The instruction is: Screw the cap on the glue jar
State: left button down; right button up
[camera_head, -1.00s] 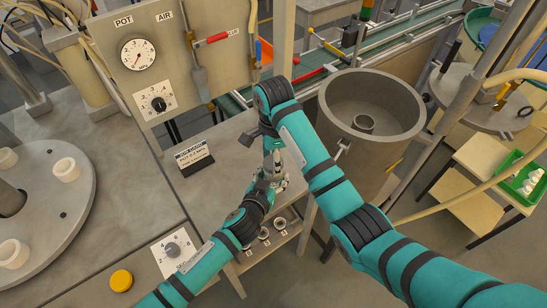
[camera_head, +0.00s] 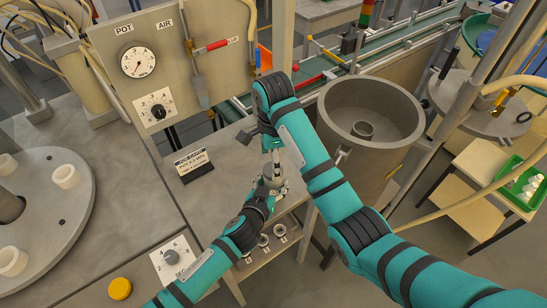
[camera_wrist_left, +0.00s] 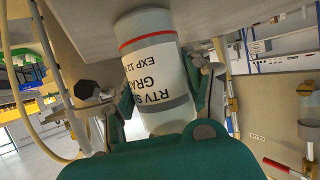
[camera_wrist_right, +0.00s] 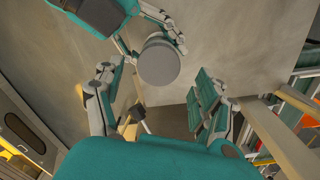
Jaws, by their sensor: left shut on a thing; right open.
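The glue jar (camera_wrist_left: 160,80) is a pale cylinder with a red band and dark upside-down lettering in the left wrist view. My left gripper (camera_head: 268,182) is shut on it, a finger on each side. The right wrist view shows a round grey end face (camera_wrist_right: 160,63) beside the left gripper; I cannot tell whether it is the cap or the jar's own end. My right gripper (camera_wrist_right: 155,100) is open, and that face lies beyond its fingertips. In the head view the right gripper (camera_head: 271,140) is just above the left one. No separate cap can be made out.
A grey bench with a small sign (camera_head: 193,164) is left of the grippers. A gauge panel (camera_head: 165,60) stands behind. A large grey round vessel (camera_head: 340,115) is close on the right. A turntable (camera_head: 65,225) with white cups is at the far left.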

pick_arm(q)
jog(key=shift+a, duration=0.1)
pick_arm(e)
jog(key=shift+w+r, duration=0.2)
jog(key=shift+r, duration=0.6)
jog(key=shift+s+d+r, duration=0.1)
jog(key=shift+s, duration=0.1)
jog(key=shift+c, duration=0.4)
